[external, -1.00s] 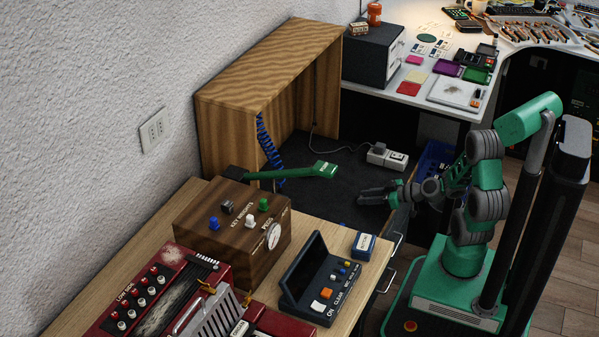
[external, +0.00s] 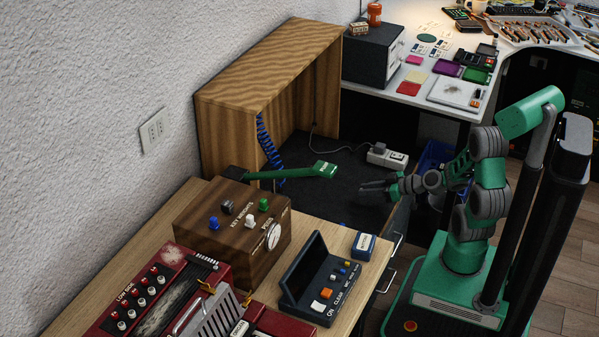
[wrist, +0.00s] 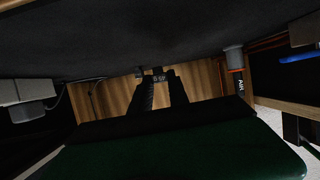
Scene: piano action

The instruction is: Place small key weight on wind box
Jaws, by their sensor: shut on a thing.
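A brown wooden box (external: 215,225) with a round gauge stands on the light wooden bench in the external view; I take it as the wind box. Several small coloured knob-like pieces stand on its top, one of them white (external: 250,221). I cannot tell whether these are key weights. My gripper (external: 365,186) is above the dark surface, right of the box and well apart from it. In the wrist view its fingers (wrist: 160,82) are shut on a small dark piece (wrist: 158,77) with light lettering. The piece is mostly hidden, so I cannot identify it surely.
A green lever (external: 318,170) with a light label reaches out left of my gripper. A large open wooden housing (external: 265,55) with a blue coiled hose (external: 268,148) stands behind. A dark control unit (external: 318,290), a small blue box (external: 364,245) and a red unit (external: 150,295) crowd the bench.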

